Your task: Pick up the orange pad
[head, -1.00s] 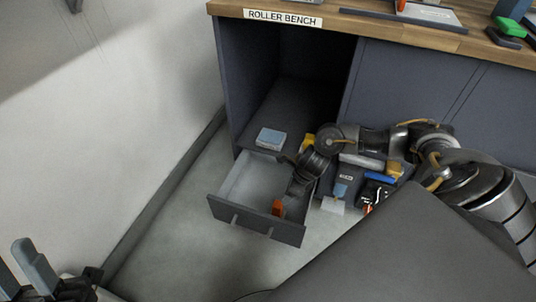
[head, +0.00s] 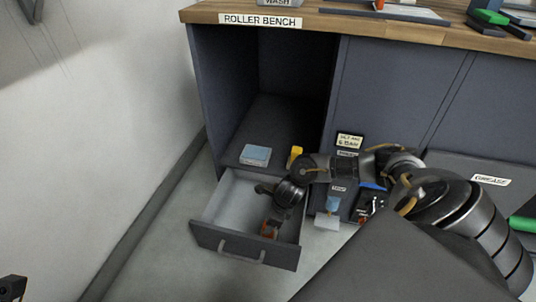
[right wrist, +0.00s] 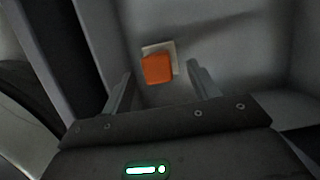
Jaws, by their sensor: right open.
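The orange pad (right wrist: 157,69) lies inside the open drawer, on or against a small pale square, in the right wrist view. In the head view only a bit of the orange pad (head: 267,232) shows near the drawer's front, mostly hidden by my right gripper (head: 273,222). My right gripper is inside the drawer, pointing down. In the right wrist view its two fingers (right wrist: 159,80) are apart, with the pad between or just beyond their tips; contact cannot be told. A small dark part of my left gripper (head: 12,288) shows at the lower left edge.
The drawer (head: 212,240) has upright walls around my right gripper and a front handle. A light blue block (head: 255,155) sits in the open cabinet behind it. Floor on the left is clear.

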